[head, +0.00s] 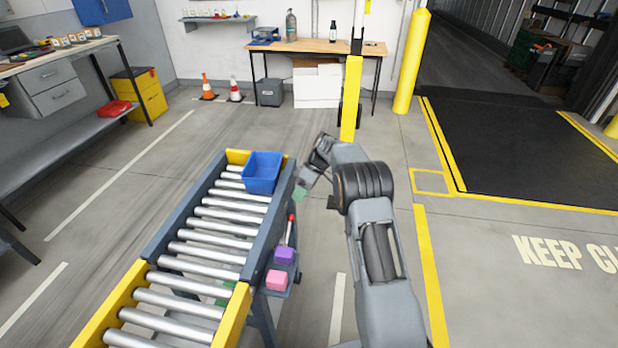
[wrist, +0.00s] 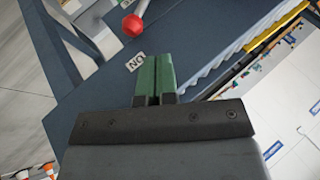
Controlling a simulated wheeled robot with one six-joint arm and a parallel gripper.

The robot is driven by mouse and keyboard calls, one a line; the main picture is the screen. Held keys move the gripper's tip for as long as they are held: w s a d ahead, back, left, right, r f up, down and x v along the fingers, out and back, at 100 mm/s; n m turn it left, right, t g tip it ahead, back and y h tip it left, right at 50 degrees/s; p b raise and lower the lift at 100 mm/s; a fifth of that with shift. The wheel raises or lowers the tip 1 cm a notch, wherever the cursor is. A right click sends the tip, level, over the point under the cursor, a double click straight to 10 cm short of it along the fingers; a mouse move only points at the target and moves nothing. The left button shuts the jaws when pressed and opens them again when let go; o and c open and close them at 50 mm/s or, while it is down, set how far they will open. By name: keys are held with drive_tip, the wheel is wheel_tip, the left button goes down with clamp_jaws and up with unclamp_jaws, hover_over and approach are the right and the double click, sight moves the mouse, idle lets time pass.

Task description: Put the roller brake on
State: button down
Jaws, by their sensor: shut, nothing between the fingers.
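The brake lever is a pale rod with a red ball knob (head: 291,217), on the conveyor's right side in the head view. The knob (wrist: 131,25) shows at the top of the wrist view, with its rod running up out of the picture. A white label (wrist: 136,62) on the blue-grey side panel reads "NO", which is "ON" upside down. My gripper (head: 300,194) is by the conveyor's side, beyond the knob. In the wrist view its green fingers (wrist: 157,76) are shut and empty, beside the label and apart from the knob.
A blue bin (head: 262,173) sits at the far end of the roller conveyor (head: 207,240). A purple block (head: 284,256) and a pink block (head: 277,280) are on a side ledge near the lever. A yellow post (head: 351,100) stands behind my arm. Floor to the right is clear.

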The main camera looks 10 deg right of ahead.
drive_tip(key=v, duration=0.7)
drive_tip(key=shift+w+d+f+p, duration=0.2)
drive_tip(key=shift+w+d+p, duration=0.1)
